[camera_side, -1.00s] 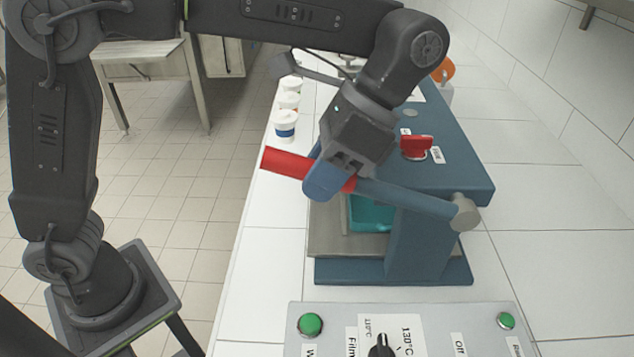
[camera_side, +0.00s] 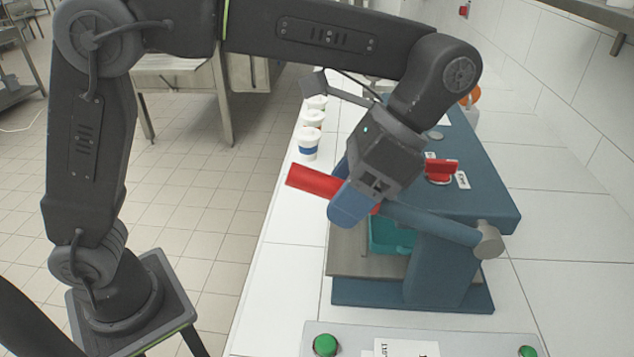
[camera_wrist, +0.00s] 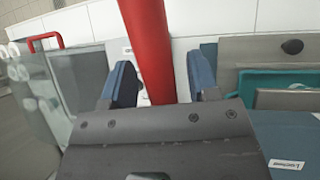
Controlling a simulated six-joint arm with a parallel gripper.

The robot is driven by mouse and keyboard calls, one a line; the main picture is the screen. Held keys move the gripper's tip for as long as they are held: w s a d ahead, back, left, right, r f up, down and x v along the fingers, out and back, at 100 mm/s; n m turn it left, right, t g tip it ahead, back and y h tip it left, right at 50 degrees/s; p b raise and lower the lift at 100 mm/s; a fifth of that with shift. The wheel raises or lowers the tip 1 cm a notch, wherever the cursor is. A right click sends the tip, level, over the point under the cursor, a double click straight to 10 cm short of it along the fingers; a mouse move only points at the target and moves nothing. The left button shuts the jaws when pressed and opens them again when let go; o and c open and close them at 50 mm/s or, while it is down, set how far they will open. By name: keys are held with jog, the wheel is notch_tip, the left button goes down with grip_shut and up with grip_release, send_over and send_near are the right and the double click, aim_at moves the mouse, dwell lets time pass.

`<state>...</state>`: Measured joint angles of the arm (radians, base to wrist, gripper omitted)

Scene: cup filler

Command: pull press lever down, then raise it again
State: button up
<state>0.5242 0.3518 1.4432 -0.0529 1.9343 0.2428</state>
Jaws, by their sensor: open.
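The press lever has a red handle (camera_side: 314,181) and a blue-grey bar (camera_side: 430,222) running right and down to a grey pivot on the blue press (camera_side: 440,270). The lever slants, its red handle end higher than the pivot. My gripper (camera_side: 348,208) is at the inner part of the red handle, over the press front. In the wrist view, my gripper (camera_wrist: 162,80) is open, with its two blue fingers on either side of the red handle (camera_wrist: 150,45). Gaps show between handle and fingers. The near finger hides part of the lever in the side view.
A teal tray (camera_side: 390,236) sits in the press under the lever. A red knob (camera_side: 440,168) is on the press top. White cups (camera_side: 308,144) line the counter's left edge. A control box with green buttons (camera_side: 325,345) stands in front. The counter right of the press is clear.

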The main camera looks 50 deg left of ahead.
jog(key=shift+f, duration=0.1)
jog(key=shift+s+a+f+t+h, duration=0.2)
jog(key=shift+f+t+h, duration=0.1)
jog(key=shift+f, duration=0.3)
notch_tip(320, 180, down, 10)
jog(key=t+h, duration=0.4)
jog(key=v, duration=1.5)
jog(key=s+a+f+n+t+y, duration=0.1)
jog(key=s+a+f+n+t, duration=0.2)
jog(key=a, duration=0.4)
jog(key=s+a+f+n+t, duration=0.3)
jog(key=s+a+n+t, duration=0.1)
jog(key=a, duration=0.4)
jog(key=shift+s+a+f+n+y, duration=0.25)
jog(key=shift+s+f+n+y, duration=0.15)
jog(key=shift+s+n, duration=0.75)
jog(key=shift+s+m, duration=0.15)
jog(key=shift+m, duration=0.1)
